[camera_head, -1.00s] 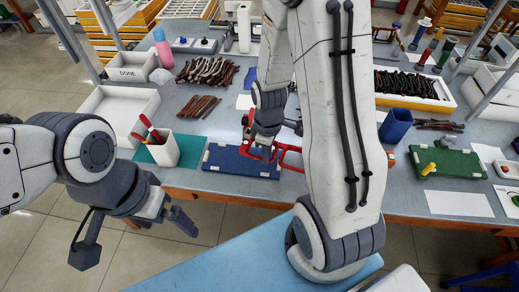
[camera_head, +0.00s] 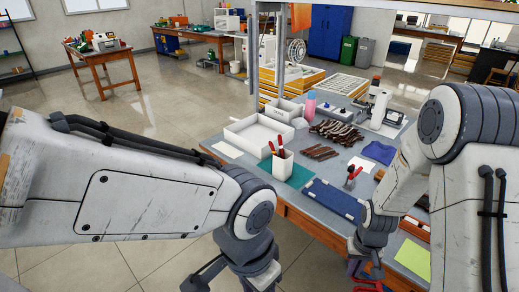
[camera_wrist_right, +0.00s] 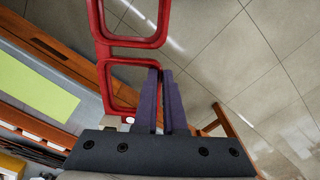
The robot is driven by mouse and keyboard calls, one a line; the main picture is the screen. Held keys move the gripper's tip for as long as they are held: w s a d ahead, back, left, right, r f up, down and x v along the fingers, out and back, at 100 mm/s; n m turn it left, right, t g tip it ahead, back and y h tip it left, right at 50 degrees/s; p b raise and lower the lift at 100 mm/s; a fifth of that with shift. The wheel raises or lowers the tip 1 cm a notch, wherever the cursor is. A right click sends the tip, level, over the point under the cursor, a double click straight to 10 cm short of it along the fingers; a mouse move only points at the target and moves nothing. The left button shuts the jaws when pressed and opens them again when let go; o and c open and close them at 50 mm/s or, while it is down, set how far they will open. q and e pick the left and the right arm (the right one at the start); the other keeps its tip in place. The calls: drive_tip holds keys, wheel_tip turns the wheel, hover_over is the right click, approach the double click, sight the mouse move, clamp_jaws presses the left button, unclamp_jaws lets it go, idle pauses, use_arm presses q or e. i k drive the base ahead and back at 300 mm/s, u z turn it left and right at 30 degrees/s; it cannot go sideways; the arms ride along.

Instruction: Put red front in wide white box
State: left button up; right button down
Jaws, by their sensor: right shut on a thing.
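The red front (camera_wrist_right: 130,41), a frame with two lens openings, is in the right wrist view. My right gripper (camera_wrist_right: 165,75) is shut on its rim and holds it out over the floor, past the table edge. In the head view only a bit of the red front (camera_head: 369,285) shows at the bottom edge, below the right gripper (camera_head: 366,272). The wide white box (camera_head: 258,135) stands on the table at its far left part, open and empty. My left gripper (camera_head: 235,278) is open and empty at the bottom edge, its tips cut off.
A white cup (camera_head: 282,164) with red-handled tools stands on a green mat (camera_head: 299,176) near the box. A blue mat (camera_head: 333,199), brown temple pieces (camera_head: 320,152) and a smaller white bin (camera_head: 287,110) are also on the table. Floor is free left of the table.

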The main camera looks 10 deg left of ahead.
sight(258, 138)
drive_tip(key=u, duration=0.65)
drive_tip(key=i, duration=0.4)
drive_tip(key=u, duration=0.85)
drive_tip(key=i, duration=1.55)
drive_tip(key=z, duration=0.55)
